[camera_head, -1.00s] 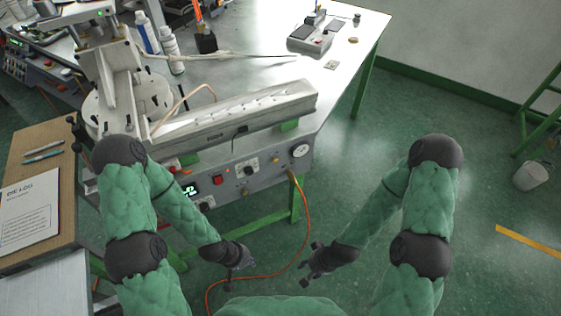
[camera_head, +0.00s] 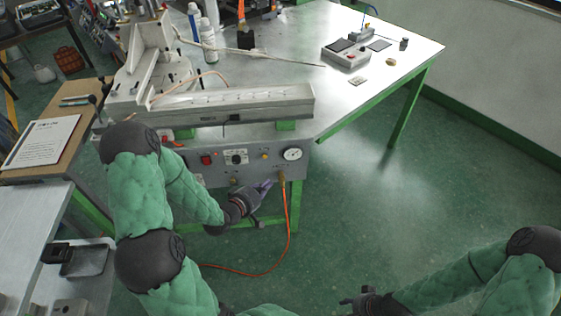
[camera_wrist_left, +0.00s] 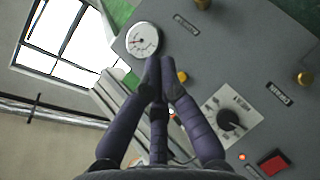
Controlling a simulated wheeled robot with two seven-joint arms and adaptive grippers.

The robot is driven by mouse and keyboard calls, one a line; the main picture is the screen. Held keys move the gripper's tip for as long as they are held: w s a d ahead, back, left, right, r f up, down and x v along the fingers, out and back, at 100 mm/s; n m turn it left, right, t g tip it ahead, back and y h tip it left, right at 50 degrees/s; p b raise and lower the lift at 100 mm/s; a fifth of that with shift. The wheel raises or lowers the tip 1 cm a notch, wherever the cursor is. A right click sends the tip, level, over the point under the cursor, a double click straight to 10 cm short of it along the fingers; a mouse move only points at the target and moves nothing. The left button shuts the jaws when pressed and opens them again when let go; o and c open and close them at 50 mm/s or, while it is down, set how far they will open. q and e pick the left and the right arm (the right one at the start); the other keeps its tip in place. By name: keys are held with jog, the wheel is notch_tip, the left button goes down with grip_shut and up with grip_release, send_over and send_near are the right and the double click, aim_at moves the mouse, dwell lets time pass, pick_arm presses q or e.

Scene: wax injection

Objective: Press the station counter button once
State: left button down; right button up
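The grey control panel (camera_head: 215,172) on the front of the bench carries a red switch (camera_head: 206,160), a dial knob (camera_head: 236,157), a small yellowish button (camera_head: 265,154) and a round gauge (camera_head: 293,154). I cannot tell which control is the station counter button. My left gripper (camera_head: 268,185) is just below the panel in the head view, fingers drawn together and empty. In the left wrist view its fingertips (camera_wrist_left: 161,70) show in front of the panel, beside the yellow button (camera_wrist_left: 182,76); contact cannot be told. My right gripper (camera_head: 350,300) is low, far from the bench, its opening unclear.
A grey box with a red button (camera_head: 346,55) sits on the bench top. A long metal die (camera_head: 240,103) lies above the panel. An orange hose (camera_head: 286,225) hangs from the panel. A clipboard sheet (camera_head: 42,140) lies at the left. The floor right of the bench is clear.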

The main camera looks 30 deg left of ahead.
aim_at(265, 156)
pick_arm(q)
jog(key=shift+w+a, duration=0.1)
jog(key=shift+a, duration=0.05)
jog(key=w+a, duration=0.4)
jog(key=w, duration=0.3)
jog(key=shift+a, duration=0.3)
jog(key=shift+w+a, duration=0.1)
jog(key=shift+w, duration=0.2)
dwell(1.5)
jog(key=shift+w+a, duration=0.15)
jog(key=shift+w+a, duration=0.25)
jog(key=shift+w, duration=0.15)
dwell(0.8)
dwell(0.4)
jog(key=shift+s+d, duration=0.5)
jog(key=shift+s, duration=0.2)
